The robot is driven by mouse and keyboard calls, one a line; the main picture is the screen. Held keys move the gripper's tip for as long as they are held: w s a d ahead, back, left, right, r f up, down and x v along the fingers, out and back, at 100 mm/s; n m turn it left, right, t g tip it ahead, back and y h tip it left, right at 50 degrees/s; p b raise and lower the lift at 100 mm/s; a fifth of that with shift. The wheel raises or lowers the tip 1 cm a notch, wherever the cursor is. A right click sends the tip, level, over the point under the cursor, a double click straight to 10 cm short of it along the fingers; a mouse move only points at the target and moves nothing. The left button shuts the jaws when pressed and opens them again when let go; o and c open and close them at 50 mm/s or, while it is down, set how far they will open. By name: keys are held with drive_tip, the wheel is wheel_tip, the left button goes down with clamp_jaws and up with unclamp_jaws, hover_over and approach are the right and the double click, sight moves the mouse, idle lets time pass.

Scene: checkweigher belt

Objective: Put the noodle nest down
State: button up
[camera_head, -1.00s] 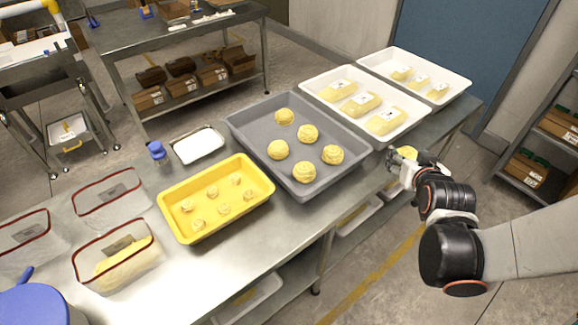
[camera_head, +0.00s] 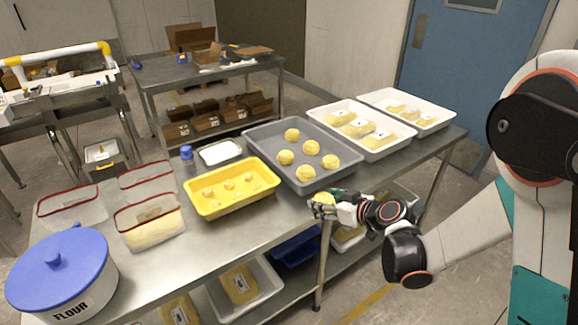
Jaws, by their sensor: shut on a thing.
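My gripper (camera_head: 324,206) is shut on a yellow noodle nest (camera_head: 323,199), held in front of the table's near edge. The gripper's fingers hide part of the nest. Beyond it on the steel table (camera_head: 262,218) is a grey tray (camera_head: 262,143) with several noodle nests spaced apart; one of them (camera_head: 306,173) lies near the tray's front corner. A yellow tray (camera_head: 236,207) with several small nests stands left of the grey tray.
White trays (camera_head: 372,153) with packed yellow goods stand at the back right. Clear red-rimmed tubs (camera_head: 150,222), a white dish (camera_head: 220,152), a blue-capped jar (camera_head: 187,156) and a blue-lidded flour pot (camera_head: 62,268) are to the left. Bare steel lies along the front edge.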

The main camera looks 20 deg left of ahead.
drive_tip(key=a+n+g+y, duration=0.1)
drive_tip(key=a+n+g, duration=0.1)
drive_tip(key=a, duration=0.3)
drive_tip(key=b, duration=0.3)
approach(278, 205)
drive_tip(key=a, duration=0.1)
drive_tip(key=w+a+r, duration=0.1)
drive_tip(key=a+r, duration=0.1)
drive_tip(key=shift+w+a, duration=0.25)
drive_tip(key=shift+w, duration=0.1)
drive_tip(key=shift+w+a+f+b, duration=0.3)
drive_tip(key=shift+w+a, duration=0.05)
drive_tip(key=shift+a, duration=0.2)
drive_tip(key=x, duration=0.2)
drive_tip(key=b+x, duration=0.1)
drive_tip(key=x, duration=0.1)
drive_tip(key=shift+f, duration=0.35)
drive_tip(key=shift+r, duration=0.1)
drive_tip(key=shift+b, duration=0.35)
drive_tip(key=o, duration=0.8)
drive_tip(key=shift+o, duration=0.2)
